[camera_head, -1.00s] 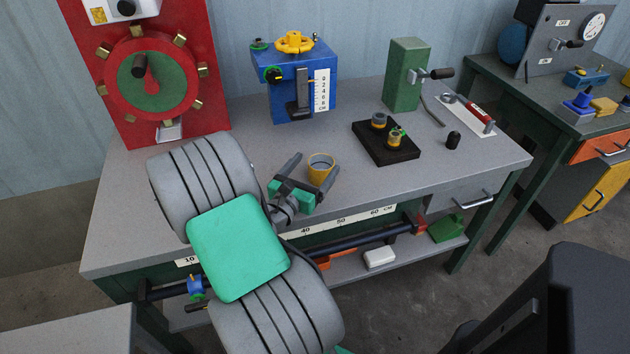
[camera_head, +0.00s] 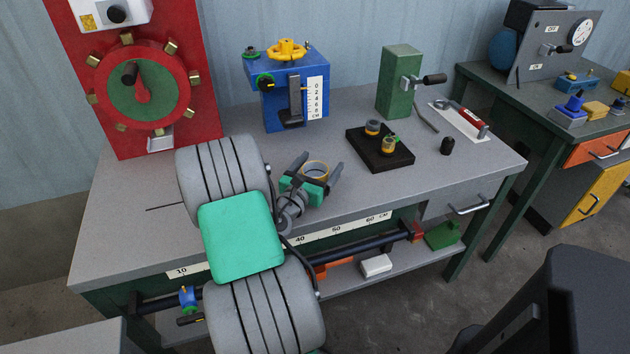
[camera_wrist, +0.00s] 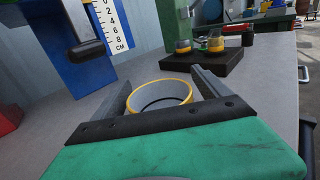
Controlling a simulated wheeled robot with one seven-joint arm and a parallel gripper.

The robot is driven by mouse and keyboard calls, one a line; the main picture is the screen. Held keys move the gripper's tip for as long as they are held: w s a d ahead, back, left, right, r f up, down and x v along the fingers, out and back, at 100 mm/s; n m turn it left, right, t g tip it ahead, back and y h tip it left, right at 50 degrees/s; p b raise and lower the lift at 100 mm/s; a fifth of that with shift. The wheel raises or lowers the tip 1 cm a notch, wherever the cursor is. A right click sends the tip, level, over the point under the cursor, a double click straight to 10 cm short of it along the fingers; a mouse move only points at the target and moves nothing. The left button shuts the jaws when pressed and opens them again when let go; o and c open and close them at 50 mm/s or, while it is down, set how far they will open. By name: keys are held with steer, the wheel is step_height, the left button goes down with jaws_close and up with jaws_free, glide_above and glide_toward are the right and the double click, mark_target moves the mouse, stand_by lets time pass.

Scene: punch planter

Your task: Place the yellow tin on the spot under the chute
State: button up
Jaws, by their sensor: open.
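The yellow tin (camera_head: 316,168), an open cup with a grey inside, stands upright on the grey bench. My gripper (camera_head: 319,166) is open, with one finger on each side of the tin. In the wrist view the tin (camera_wrist: 160,93) sits between the spread fingers (camera_wrist: 164,86), beyond the dark palm edge; its lower part is hidden. I cannot tell whether a finger touches it. A small grey chute-like lip (camera_head: 160,141) shows at the foot of the red panel (camera_head: 190,40) at the left. No marked spot is clear beneath it.
A blue box (camera_head: 262,78) with a yellow handwheel stands behind the tin. A black block (camera_head: 364,150) with two small fittings lies to the right, before a green post (camera_head: 400,80). The bench (camera_head: 125,215) is clear at the left front.

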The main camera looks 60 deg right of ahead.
steer(key=shift+c, duration=0.6)
steer(key=c, duration=1.6)
steer(key=shift+r, duration=0.1)
